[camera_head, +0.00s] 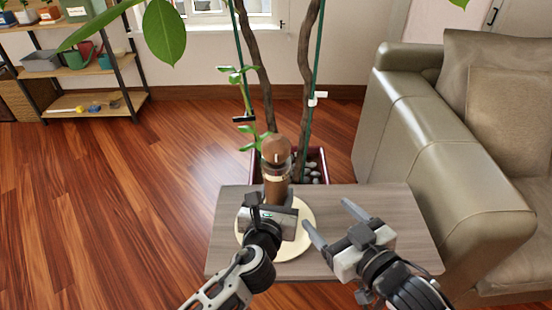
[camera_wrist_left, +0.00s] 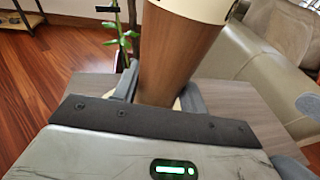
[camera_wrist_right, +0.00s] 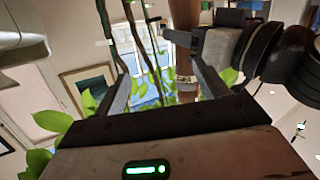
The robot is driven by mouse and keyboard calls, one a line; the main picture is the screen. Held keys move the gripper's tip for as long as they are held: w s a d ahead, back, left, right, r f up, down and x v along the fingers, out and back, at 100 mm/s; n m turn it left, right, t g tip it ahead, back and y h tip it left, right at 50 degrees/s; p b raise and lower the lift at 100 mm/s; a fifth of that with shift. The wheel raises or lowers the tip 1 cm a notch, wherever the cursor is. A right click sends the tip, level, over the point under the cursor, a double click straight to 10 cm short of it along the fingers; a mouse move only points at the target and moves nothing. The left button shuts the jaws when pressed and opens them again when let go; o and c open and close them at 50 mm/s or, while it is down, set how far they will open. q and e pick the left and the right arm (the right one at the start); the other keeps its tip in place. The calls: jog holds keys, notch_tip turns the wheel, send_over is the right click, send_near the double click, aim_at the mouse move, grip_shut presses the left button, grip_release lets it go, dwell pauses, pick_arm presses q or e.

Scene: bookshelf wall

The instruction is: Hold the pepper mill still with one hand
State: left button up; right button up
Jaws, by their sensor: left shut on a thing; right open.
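The pepper mill (camera_head: 276,152) stands upright, with a brown wooden top and a dark middle section, over a round cream plate (camera_head: 308,220) on the small grey wooden table (camera_head: 225,225). My left gripper (camera_head: 268,203) is shut around its lower body. In the left wrist view the mill's brown wooden body (camera_wrist_left: 175,55) sits between the fingers (camera_wrist_left: 160,98), and its top is cut off. The mill's base is hidden behind my left gripper in the head view. My right gripper (camera_head: 330,218) is open and empty, right of the mill and apart from it.
A potted plant (camera_head: 307,60) with stakes stands right behind the table. A grey-green sofa (camera_head: 430,130) flanks the table on the right. A shelf (camera_head: 95,65) with pots is at the back left. Wooden floor (camera_head: 110,200) is free on the left.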

notch_tip(320, 180, up, 3)
jog(key=w+n+y, duration=0.1)
jog(key=w+n, duration=0.1)
jog(key=g+y, duration=0.1)
jog(key=y, duration=0.4)
send_near(286, 169)
jog(key=x, duration=0.2)
jog(key=shift+h, duration=0.3)
jog(key=x, duration=1)
jog(key=shift+w+a+r, duration=0.15)
jog(key=shift+w+a, duration=0.1)
jog(key=shift+a, duration=0.05)
jog(key=c, duration=1)
